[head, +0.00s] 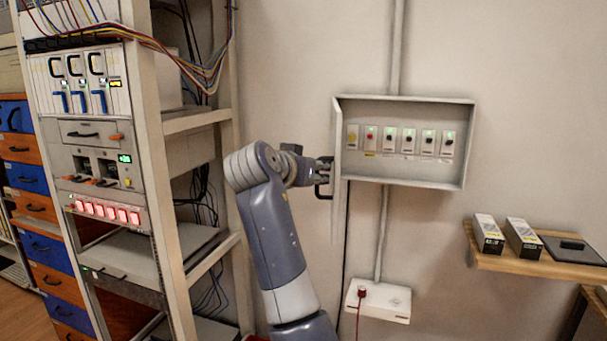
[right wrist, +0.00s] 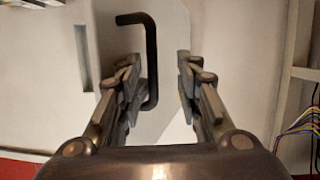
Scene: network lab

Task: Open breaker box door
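The grey breaker box (head: 470,150) hangs on the wall with its front open, and a row of switches (head: 408,139) shows inside. Its door (head: 337,215) is swung out at the left side and appears almost edge-on. The black door handle (head: 319,191) is on the door's left face. My right gripper (head: 325,170) is at the handle. In the right wrist view, the fingers (right wrist: 158,75) are apart, with the handle (right wrist: 151,45) between them, nearer the left finger. I cannot tell whether that finger touches it. My left gripper is out of view.
An equipment rack (head: 150,120) with loose cables stands left of my right arm. A white socket box (head: 385,303) with a red plug is below the breaker box. A wooden shelf (head: 500,262) with two small boxes is at the right.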

